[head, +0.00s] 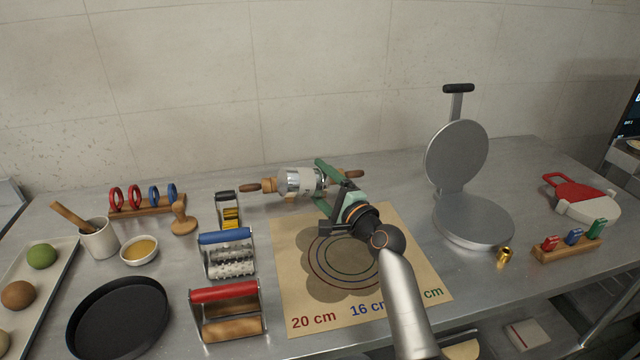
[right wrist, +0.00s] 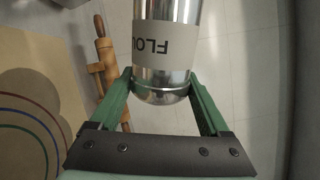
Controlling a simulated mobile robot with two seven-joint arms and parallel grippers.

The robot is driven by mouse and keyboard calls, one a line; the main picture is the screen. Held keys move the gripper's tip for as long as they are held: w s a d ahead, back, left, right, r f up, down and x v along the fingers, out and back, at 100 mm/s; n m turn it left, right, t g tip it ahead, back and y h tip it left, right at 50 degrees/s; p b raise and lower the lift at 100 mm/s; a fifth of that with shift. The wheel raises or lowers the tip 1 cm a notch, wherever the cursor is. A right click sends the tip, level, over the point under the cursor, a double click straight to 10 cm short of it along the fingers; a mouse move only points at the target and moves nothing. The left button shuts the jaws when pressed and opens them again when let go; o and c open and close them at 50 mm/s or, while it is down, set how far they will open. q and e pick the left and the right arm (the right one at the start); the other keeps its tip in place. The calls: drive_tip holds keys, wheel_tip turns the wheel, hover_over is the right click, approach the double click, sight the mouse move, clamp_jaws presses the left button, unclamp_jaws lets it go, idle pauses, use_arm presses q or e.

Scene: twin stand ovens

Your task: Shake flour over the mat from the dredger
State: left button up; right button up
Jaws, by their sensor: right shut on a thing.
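My right gripper (head: 319,183) has green fingers shut on the flour dredger (head: 297,181), a shiny metal cylinder with a pale label band. In the head view it looks tipped onto its side, in front of the rolling pin near the mat's back left corner. In the right wrist view the dredger (right wrist: 166,50) sits between both fingers (right wrist: 160,84), with part of "FLOUR" readable upside down. The tan mat (head: 432,268) lies flat, with printed rings, coloured size labels and darker rounded blotches. My right arm covers part of it. My left gripper is not in view.
The rolling pin (head: 354,174) lies behind the dredger. Red (head: 224,292) and blue-handled (head: 225,238) roller tools stand left of the mat, with a black pan (head: 118,318) beyond. A round hinged metal press (head: 473,219) stands to the right. Bare steel lies between mat and press.

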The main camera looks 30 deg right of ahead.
wheel_tip(320, 180, down, 2)
drive_tip(key=shift+b, duration=0.4)
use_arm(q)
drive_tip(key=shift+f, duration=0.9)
use_arm(e)
drive_tip(key=shift+r, duration=0.1)
drive_tip(key=shift+s+d+r+n, duration=0.1)
drive_tip(key=shift+d+r+n, duration=0.2)
drive_tip(key=shift+r+n, duration=0.15)
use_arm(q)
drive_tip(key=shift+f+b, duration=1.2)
use_arm(e)
drive_tip(key=s+d+r+n+g+h, duration=0.1)
drive_tip(key=s+d+r+n, duration=0.1)
drive_tip(key=n, duration=0.7)
drive_tip(key=s+d+r+n+h, duration=0.1)
drive_tip(key=s+n, duration=0.3)
drive_tip(key=n, duration=0.5)
drive_tip(key=shift+s+d+r+n+g, duration=0.15)
drive_tip(key=shift+d+r+n+g, duration=0.25)
drive_tip(key=shift+d+r, duration=0.35)
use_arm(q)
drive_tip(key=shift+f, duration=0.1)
